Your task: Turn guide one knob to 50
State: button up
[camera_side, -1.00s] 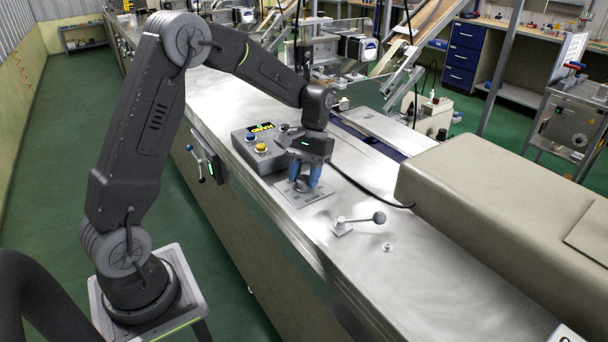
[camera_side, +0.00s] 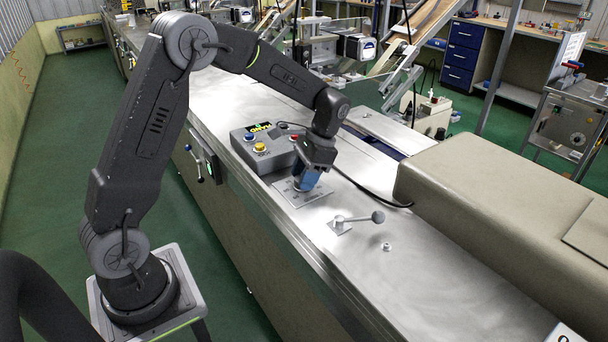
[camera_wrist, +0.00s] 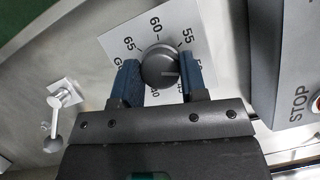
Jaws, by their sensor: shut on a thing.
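The guide one knob (camera_wrist: 155,66) is a dark round knob on a pale printed scale plate (camera_wrist: 216,18). My gripper (camera_wrist: 159,68) is shut on it, with one blue finger on either side. A short light line on the knob points to the right in the wrist view, toward the right finger. The marks 60 and 55 show above the knob; marks to the lower right are partly hidden by that finger, so I cannot read the setting. In the side view my gripper (camera_side: 306,180) is down at the plate (camera_side: 296,196) and hides the knob.
A grey control box (camera_side: 262,150) with coloured buttons stands close behind the plate; its STOP label (camera_wrist: 303,104) shows at the right. A lever with a ball end (camera_side: 358,220) stands to the right on the metal top. A black cable (camera_side: 375,198) runs past the plate.

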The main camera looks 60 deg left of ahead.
dwell(0.3)
jog(key=o, duration=0.9)
jog(key=v, duration=1.3)
jog(key=shift+w+r, duration=0.2)
jog(key=shift+r, duration=0.15)
jog(key=shift+d, duration=0.15)
